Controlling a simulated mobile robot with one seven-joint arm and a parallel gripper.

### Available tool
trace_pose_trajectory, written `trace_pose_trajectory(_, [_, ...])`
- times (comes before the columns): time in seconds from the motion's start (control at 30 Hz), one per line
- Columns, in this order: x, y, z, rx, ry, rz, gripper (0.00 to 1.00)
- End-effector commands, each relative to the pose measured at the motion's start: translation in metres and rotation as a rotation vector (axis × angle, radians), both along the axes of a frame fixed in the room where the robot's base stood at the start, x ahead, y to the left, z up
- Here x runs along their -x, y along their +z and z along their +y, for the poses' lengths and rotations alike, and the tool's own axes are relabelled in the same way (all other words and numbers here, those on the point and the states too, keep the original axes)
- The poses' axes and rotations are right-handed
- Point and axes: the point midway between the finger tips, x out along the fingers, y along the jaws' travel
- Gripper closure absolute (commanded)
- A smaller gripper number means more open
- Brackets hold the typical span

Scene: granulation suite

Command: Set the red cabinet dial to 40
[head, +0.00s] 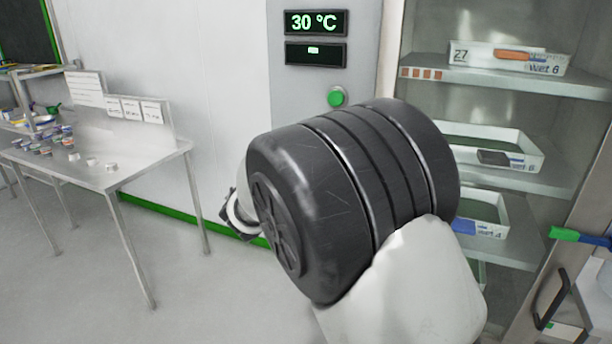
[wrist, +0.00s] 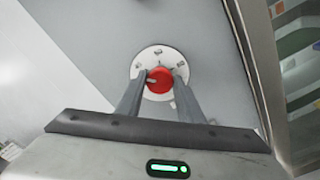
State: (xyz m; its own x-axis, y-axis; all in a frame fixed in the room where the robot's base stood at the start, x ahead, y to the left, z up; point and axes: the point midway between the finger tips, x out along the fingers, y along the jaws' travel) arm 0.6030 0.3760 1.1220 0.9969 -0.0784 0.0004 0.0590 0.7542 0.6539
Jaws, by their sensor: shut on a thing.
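The red cabinet dial (wrist: 159,80) shows in the wrist view, on a round pale plate (wrist: 143,59) with small marks, fixed to the grey cabinet front. My gripper (wrist: 158,83) has one finger on each side of the dial and is shut on it. A light pointer mark shows on the dial's left side; the marks are too small to read. In the head view the dial and my fingertips are hidden behind my arm. The cabinet's upper display (head: 316,22) reads 30 °C. The lower display (head: 316,53) has a small green sign that I cannot read.
A green button (head: 337,97) sits below the displays. To the right is an open cabinet bay with shelves (head: 505,79) holding white trays (head: 508,59). A steel table (head: 119,173) with small jars and cards stands at left. The floor between is clear.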

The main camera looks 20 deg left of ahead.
Motion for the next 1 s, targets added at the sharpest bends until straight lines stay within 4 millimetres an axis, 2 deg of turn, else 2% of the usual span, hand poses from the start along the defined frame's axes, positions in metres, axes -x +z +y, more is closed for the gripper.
trace_pose_trajectory(0.03, [-0.0001,-0.0067,-0.0003,-0.031,0.0,-0.002,0.88])
trace_pose_trajectory(0.33, [0.0002,-0.0032,-0.0004,-0.151,0.0,-0.01,0.88])
trace_pose_trajectory(0.9, [0.0003,-0.0009,-0.0001,-0.177,0.0,-0.012,0.88])
trace_pose_trajectory(0.93, [0.0003,-0.0009,-0.0001,-0.177,0.0,-0.012,0.63])
trace_pose_trajectory(1.0, [0.0003,-0.0008,-0.0002,-0.177,0.0,-0.012,0.51])
